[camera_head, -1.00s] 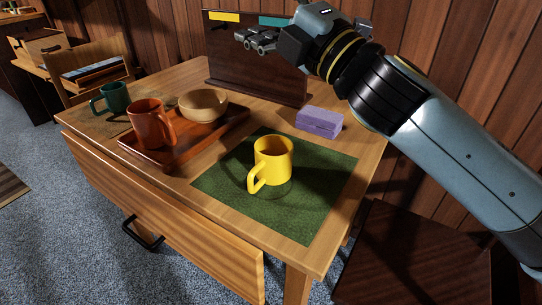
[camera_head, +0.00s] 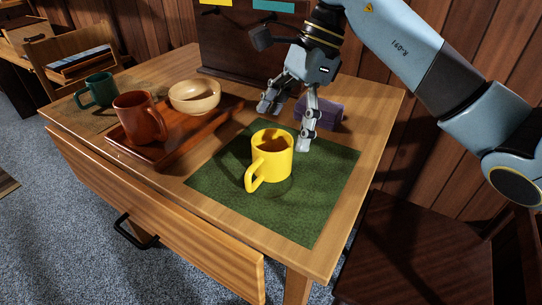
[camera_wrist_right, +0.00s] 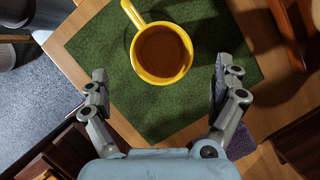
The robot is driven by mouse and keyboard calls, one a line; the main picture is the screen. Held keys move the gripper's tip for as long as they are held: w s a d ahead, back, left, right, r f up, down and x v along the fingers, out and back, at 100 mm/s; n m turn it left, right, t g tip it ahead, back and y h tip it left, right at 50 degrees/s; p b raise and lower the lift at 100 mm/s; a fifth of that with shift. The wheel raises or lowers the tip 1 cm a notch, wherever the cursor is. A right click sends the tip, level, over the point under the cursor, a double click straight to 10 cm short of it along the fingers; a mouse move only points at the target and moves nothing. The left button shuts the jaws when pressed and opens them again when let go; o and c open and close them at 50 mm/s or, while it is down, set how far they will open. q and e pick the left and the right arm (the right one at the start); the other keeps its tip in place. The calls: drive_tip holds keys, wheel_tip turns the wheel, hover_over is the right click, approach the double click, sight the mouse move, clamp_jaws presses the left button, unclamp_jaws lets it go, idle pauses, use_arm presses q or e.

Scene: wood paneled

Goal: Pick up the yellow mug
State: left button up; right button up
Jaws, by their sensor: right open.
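The yellow mug (camera_head: 271,157) stands upright on the green mat (camera_head: 315,215), its handle toward the front left in the head view. In the right wrist view the yellow mug (camera_wrist_right: 161,54) is seen from above with brown inside, its handle to the upper left. My right gripper (camera_head: 284,128) is open and empty, fingers pointing down, behind the mug in the head view. In the wrist view the fingers of my right gripper (camera_wrist_right: 161,80) are spread wide, with the mug ahead between their lines, apart from both. My left gripper is not in view.
A wooden tray (camera_head: 184,143) left of the mat holds an orange mug (camera_head: 139,117) and a bowl (camera_head: 195,95). A green mug (camera_head: 97,90) stands beyond it. A purple block (camera_head: 325,113) lies behind the right gripper. The drawer (camera_head: 150,215) sticks out in front.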

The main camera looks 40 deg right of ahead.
sight(271, 154)
drive_tip(key=x, duration=0.7)
drive_tip(key=shift+w+f, duration=0.1)
drive_tip(key=shift+w, duration=0.05)
drive_tip(key=shift+c, duration=0.2)
drive_tip(key=c, duration=1.3)
